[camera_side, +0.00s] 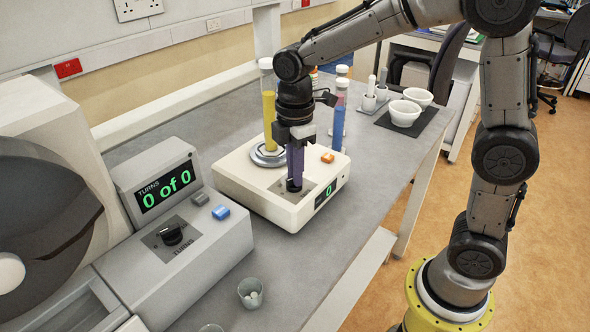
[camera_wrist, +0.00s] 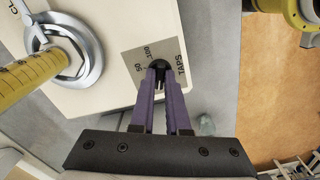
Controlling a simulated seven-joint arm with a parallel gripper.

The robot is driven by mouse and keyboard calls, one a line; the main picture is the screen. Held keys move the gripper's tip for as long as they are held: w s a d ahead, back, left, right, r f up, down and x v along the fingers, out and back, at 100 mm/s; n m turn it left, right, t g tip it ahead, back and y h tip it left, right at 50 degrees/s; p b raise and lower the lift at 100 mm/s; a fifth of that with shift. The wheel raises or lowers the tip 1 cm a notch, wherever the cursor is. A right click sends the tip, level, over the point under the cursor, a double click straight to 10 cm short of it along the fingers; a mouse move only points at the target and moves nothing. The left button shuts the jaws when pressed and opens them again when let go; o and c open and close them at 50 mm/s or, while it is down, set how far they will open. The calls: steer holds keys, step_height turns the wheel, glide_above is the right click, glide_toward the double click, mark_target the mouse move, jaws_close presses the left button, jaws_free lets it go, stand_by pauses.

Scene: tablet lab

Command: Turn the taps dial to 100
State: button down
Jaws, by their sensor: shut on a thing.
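The cream tap machine (camera_side: 240,182) stands on the grey bench, and its front display (camera_side: 325,194) reads 0. The black taps dial (camera_wrist: 159,64) sits on a grey plate marked TAPS, with 50 and 100 printed at its edge. My gripper (camera_side: 294,183) points down over the machine, its purple fingers shut on the dial. In the wrist view the fingertips (camera_wrist: 160,75) are on either side of the dial. The fingers hide most of the dial in the side view, and its pointer setting cannot be read.
A cylinder of yellow powder (camera_side: 269,118) stands clamped on the machine behind my gripper. An orange button (camera_side: 327,158) is beside the dial plate. A grey unit with a TURNS knob (camera_side: 172,236) and a "0 of 0" display (camera_side: 166,190) stands left. A blue-filled cylinder (camera_side: 338,125) stands behind.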

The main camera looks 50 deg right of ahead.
steer(key=m, duration=1.5)
steer(key=shift+a, duration=0.1)
steer(key=m, duration=0.6)
steer(key=shift+m, duration=0.3)
steer(key=m, duration=0.7)
steer(key=shift+a+r, duration=0.1)
steer(key=c, duration=0.9)
jaws_free()
